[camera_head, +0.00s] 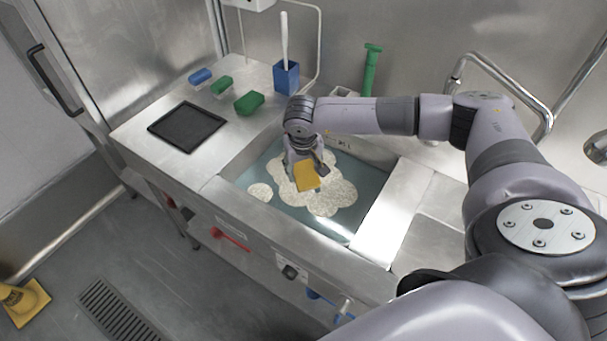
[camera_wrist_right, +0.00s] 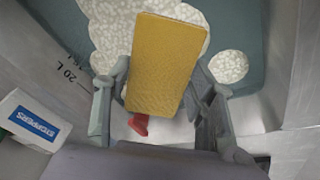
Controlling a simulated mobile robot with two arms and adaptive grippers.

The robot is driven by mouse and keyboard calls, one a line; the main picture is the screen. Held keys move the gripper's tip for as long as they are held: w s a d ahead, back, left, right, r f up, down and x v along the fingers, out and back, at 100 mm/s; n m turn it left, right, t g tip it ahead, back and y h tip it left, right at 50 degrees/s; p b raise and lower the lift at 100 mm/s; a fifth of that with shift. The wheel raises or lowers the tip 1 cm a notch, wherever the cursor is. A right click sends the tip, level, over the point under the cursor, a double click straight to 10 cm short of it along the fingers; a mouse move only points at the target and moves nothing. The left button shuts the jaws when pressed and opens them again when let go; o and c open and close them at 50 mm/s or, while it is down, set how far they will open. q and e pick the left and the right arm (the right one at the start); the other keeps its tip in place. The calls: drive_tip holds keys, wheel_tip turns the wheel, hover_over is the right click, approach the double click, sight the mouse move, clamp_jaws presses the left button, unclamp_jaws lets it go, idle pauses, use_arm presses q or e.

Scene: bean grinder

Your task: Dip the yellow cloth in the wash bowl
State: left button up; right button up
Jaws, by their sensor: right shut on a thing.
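The yellow cloth (camera_head: 304,177) looks like a thick rectangular pad and hangs over the wash bowl. My right gripper (camera_head: 306,166) is shut on it; in the right wrist view the cloth (camera_wrist_right: 165,65) sits between the two fingers of the gripper (camera_wrist_right: 158,98). The wash bowl (camera_head: 233,163) is a sunken steel basin with blue-grey water and patches of white foam (camera_head: 338,190). The cloth appears above the foam, but I cannot tell whether its lower edge touches the water. My left gripper is not in view.
On the counter left of the bowl are a black tray (camera_head: 187,126), green blocks (camera_head: 249,103), a blue block (camera_head: 200,76) and a blue holder (camera_head: 286,77) with a white-handled brush. A green-handled tool (camera_head: 371,70) stands behind. A red handle (camera_head: 231,238) is on the front.

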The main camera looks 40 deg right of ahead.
sight(303, 170)
drive_tip(key=shift+w+d+r+p+v, duration=0.2)
drive_tip(key=shift+p+v, duration=0.5)
drive_tip(key=shift+v, duration=0.55)
drive_tip(key=shift+w+d+f+p+v, duration=0.2)
drive_tip(key=shift+p+v, duration=0.5)
drive_tip(key=shift+v, duration=0.5)
drive_tip(key=shift+w+d+r+p+v, duration=0.1)
drive_tip(key=shift+w+r+p+v, duration=0.15)
drive_tip(key=shift+p+v, duration=0.75)
drive_tip(key=shift+r+b, duration=0.2)
drive_tip(key=shift+b, duration=0.1)
